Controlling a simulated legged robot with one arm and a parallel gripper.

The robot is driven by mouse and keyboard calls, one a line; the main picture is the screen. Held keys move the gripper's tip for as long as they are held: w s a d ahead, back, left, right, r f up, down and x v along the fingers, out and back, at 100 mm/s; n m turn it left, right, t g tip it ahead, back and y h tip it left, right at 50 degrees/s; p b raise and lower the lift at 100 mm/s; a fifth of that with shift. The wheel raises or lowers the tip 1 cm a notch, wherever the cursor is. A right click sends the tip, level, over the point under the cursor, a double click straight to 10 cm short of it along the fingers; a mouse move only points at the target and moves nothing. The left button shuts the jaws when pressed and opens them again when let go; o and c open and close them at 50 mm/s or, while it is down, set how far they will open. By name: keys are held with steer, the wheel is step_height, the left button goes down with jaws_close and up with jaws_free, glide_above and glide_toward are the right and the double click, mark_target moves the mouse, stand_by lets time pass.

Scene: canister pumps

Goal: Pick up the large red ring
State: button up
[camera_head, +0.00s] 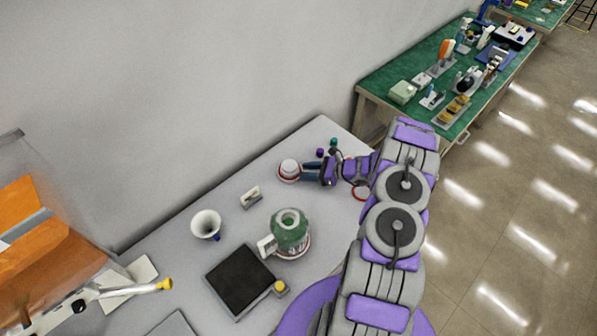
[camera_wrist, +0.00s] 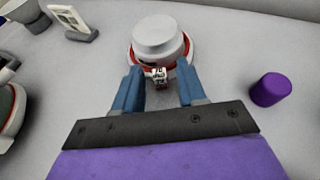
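A white round canister or lid (camera_head: 289,167) with a red ring (camera_wrist: 183,52) around its lower edge sits on the grey table near the wall. My gripper (camera_wrist: 159,74) is open, its two blue fingers apart and pointing at the near side of this ring. A small metallic piece (camera_wrist: 159,77) shows between the fingertips; I cannot tell if the fingers touch the ring. In the head view, my gripper (camera_head: 304,175) is just right of the white canister. Another red ring (camera_head: 358,194) lies partly hidden by my arm. I cannot tell which ring is larger.
A purple cap (camera_wrist: 270,90) stands right of my gripper. A green canister (camera_head: 290,232) with a red lower band, a white funnel-like cup (camera_head: 206,223), a small stand (camera_head: 251,196) and a black pad (camera_head: 240,280) are on the table. The wall runs close behind.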

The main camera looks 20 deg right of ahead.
steer(key=shift+d, duration=0.15)
steer(key=shift+c, duration=1.4)
jaws_close()
steer(key=shift+r, duration=0.6)
steer(key=r, duration=0.1)
steer(key=s+r+p, duration=0.1)
steer(key=shift+r, duration=0.3)
steer(key=s, duration=0.5)
steer(key=s+p, duration=0.1)
steer(key=s, duration=0.4)
steer(key=s+a+r+p, duration=0.1)
steer(key=s, duration=0.4)
steer(key=shift+r, duration=0.1)
